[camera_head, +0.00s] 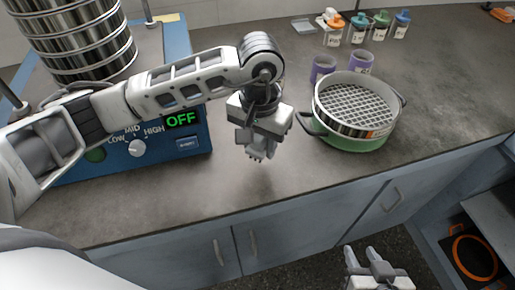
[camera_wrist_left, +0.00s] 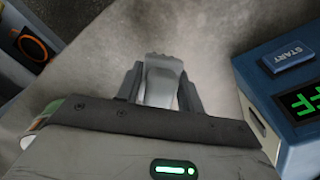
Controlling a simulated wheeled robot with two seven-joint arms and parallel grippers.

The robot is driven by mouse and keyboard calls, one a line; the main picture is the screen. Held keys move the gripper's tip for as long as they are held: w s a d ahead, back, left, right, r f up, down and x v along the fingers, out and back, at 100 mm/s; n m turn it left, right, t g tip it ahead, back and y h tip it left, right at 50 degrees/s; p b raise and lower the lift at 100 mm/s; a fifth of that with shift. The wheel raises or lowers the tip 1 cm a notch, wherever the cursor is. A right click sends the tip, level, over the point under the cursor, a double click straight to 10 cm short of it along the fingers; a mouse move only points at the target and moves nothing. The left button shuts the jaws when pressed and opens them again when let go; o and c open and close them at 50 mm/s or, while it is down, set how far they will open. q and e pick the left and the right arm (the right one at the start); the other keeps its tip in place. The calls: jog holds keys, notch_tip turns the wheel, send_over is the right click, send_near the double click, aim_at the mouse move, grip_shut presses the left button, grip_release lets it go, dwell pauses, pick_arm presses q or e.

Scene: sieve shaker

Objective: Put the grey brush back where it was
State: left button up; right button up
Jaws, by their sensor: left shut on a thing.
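My left gripper (camera_head: 258,150) hangs over the grey counter, between the blue shaker and the sieve. In the left wrist view, its fingers (camera_wrist_left: 160,88) are shut on a light grey piece, which I take for the grey brush (camera_wrist_left: 161,75). Its lower part is hidden by the gripper body. In the head view the brush is mostly hidden and hard to tell from the fingers. My right gripper (camera_head: 362,255) is low in front of the cabinets, its fingers apart and empty.
The blue shaker (camera_head: 190,160) reads OFF, with a sieve stack (camera_head: 75,40). A mesh sieve on a green pan (camera_head: 345,142) stands right. Behind are purple cups (camera_head: 322,68) (camera_head: 361,62), several labelled containers (camera_head: 358,35) and a flat grey tray (camera_head: 303,27). The counter's right side is clear.

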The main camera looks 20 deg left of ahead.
aim_at(257, 153)
pick_arm(q)
jog(key=f, duration=0.2)
jog(key=f+p, duration=0.1)
jog(key=shift+w+a+f, duration=0.15)
jog(key=shift+a+f, duration=0.05)
jog(key=shift+a, duration=0.1)
jog(key=shift+f, duration=0.25)
jog(key=shift+f+b, duration=0.2)
jog(key=shift+b, duration=0.1)
jog(key=o, duration=0.9)
jog(key=shift+o, duration=0.2)
jog(key=shift+r, duration=0.1)
